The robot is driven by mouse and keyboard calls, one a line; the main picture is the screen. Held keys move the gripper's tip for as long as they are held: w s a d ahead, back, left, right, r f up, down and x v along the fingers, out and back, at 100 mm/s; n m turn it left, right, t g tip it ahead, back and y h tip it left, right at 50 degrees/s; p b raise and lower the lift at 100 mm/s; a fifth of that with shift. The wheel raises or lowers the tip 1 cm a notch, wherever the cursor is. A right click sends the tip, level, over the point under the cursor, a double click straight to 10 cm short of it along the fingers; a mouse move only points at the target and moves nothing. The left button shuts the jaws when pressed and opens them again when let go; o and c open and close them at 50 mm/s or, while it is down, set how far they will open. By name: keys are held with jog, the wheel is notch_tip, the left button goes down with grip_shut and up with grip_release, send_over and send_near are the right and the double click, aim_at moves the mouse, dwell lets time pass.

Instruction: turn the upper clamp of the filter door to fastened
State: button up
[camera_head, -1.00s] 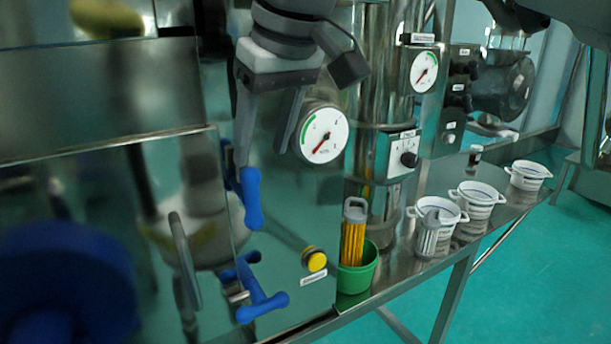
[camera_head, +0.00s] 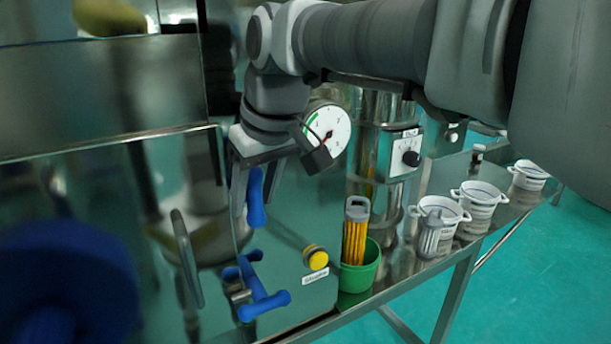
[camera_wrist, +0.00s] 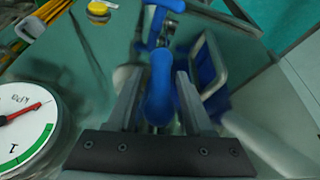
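The upper clamp's blue handle (camera_head: 256,200) hangs roughly upright at the right edge of the filter door (camera_head: 110,190). My gripper (camera_head: 256,192) points down over it, one finger on each side. In the wrist view, the same blue handle (camera_wrist: 159,88) lies between the two fingers (camera_wrist: 160,95), with a gap visible on both sides, so the gripper is open. The handle's upper end is partly hidden by my gripper in the head view. The lower clamp (camera_head: 262,303), also blue, sits below with its handle slanting to the right.
A metal door handle (camera_head: 185,255) stands left of the clamps. A round gauge (camera_head: 332,128) is close to the right of my gripper. A yellow button (camera_head: 316,257) and a green cup (camera_head: 362,268) are lower right. White pots (camera_head: 478,203) line the shelf.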

grip_shut()
dwell(0.3)
jog(key=t+h, duration=0.2)
jog(key=h, duration=0.1)
jog(key=shift+a+n, duration=0.15)
jog(key=shift+n, duration=0.25)
jog(key=t+h+b, duration=0.1)
jog(key=h, duration=0.1)
jog(key=n+t+h+b, duration=0.1)
jog(key=shift+s+a+f+t+h, duration=0.1)
jog(key=shift+f+t+h, duration=0.1)
jog(key=shift+t+h, duration=0.2)
jog(key=t+h+b, duration=0.1)
jog(key=h, duration=0.1)
jog(key=n+t+h+b, duration=0.1)
jog(key=t+b, duration=0.1)
jog(key=shift+f+h, duration=0.2)
jog(key=shift+h, duration=0.2)
jog(key=shift+r+n+t+h+b, duration=0.1)
jog(key=shift+n+t+h+b, duration=0.6)
jog(key=shift+t+h+b, duration=0.6)
jog(key=shift+o, duration=0.9)
grip_release()
